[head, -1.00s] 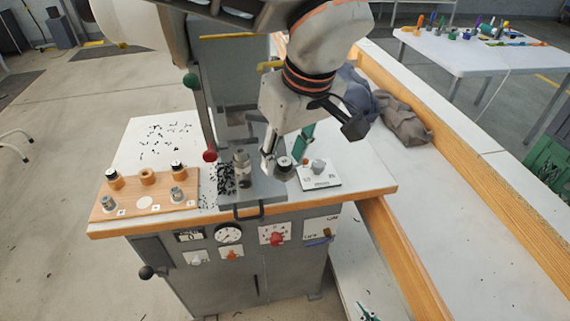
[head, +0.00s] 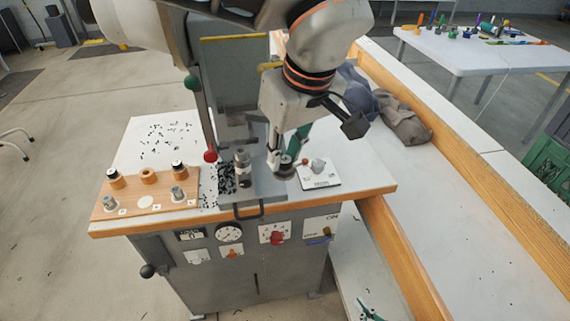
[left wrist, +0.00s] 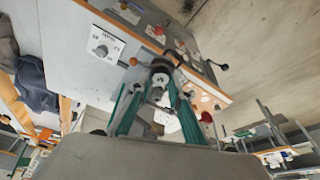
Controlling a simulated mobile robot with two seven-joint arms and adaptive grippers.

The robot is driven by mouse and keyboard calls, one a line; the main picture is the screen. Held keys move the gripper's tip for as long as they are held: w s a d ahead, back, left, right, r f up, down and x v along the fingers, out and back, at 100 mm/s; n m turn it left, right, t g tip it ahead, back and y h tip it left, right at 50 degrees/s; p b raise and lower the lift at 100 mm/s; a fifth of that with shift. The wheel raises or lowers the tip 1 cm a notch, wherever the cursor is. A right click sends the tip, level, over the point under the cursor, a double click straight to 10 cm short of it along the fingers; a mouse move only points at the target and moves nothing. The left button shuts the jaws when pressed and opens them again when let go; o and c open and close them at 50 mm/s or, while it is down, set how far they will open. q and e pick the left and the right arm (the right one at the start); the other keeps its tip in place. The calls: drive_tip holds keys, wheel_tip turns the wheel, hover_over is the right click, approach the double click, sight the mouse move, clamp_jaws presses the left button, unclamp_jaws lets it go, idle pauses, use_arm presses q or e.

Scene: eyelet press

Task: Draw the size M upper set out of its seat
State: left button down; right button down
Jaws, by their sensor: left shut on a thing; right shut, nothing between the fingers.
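The size M upper set (head: 286,161) is a short dark cylinder with a pale top, at the right of the press's grey plate in the head view. It stands over a round dark base; whether it is still in contact with the seat cannot be told. My left gripper (head: 278,160) reaches down from above and is shut on it. In the left wrist view the teal fingers converge on a grey metal piece (left wrist: 157,84). My right gripper (head: 369,313) shows only its teal and dark tips at the bottom edge, shut and empty, well away from the press.
A silver cylinder (head: 242,166) stands left of the left gripper.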

sight(285, 159)
use_arm(q)
drive_tip(key=shift+r+p, duration=0.5)
idle(0.3)
drive_tip(key=shift+r+p, duration=1.05)
drive_tip(key=shift+r, duration=0.1)
drive_tip(key=shift+r+p, duration=0.35)
drive_tip(key=shift+r, duration=1.4)
